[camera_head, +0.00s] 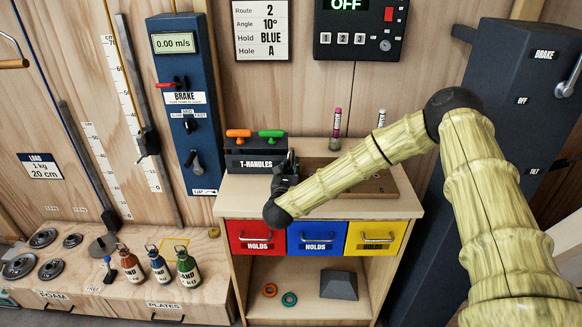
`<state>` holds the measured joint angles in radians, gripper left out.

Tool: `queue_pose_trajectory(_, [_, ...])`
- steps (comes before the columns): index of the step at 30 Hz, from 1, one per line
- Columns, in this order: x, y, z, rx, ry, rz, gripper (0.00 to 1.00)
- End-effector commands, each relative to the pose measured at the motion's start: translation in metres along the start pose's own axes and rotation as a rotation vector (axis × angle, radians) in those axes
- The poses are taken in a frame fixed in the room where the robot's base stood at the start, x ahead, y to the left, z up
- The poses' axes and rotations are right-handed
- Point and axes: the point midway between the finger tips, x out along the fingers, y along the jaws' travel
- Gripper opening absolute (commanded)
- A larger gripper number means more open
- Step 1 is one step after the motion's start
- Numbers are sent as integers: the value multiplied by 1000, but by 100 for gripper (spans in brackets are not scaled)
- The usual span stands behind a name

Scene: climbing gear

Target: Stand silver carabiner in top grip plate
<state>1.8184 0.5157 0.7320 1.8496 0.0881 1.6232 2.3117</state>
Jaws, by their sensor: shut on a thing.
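My gripper (287,165) is at the left of the wooden cabinet top (237,198), in front of the right end of the T-handles rack (246,164). It is dark, small in view and partly hidden by my own wrist. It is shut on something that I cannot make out. I cannot pick out a silver carabiner. No part is clearly recognisable as the top grip plate. A brown board (380,187) lies on the cabinet top behind and right of my forearm, partly covered by it.
An orange T-handle (238,133) and a green T-handle (271,133) stand in the rack. Two small tubes, one pink-capped (337,123), stand at the back. Red (250,237), blue (317,237) and yellow (374,237) drawers are below.

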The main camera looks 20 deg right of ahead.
Motion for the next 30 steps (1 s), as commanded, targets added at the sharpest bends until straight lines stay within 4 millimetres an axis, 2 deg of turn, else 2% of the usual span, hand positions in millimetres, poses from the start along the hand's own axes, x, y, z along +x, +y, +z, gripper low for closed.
queue_pose_trajectory(3, [0, 0, -3, 1, 0, 0, 0])
queue_pose_trajectory(4, [0, 0, -3, 0, 0, 0, 21])
queue_pose_trajectory(7, [0, 0, -2, 0, 0, 0, 39])
queue_pose_trajectory(8, [0, 0, -2, 0, 0, 0, 40])
queue_pose_trajectory(21, [-2, 0, 1, 0, 1, 1, 40])
queue_pose_trajectory(30, [-52, 0, -3, 1, 2, 2, 40])
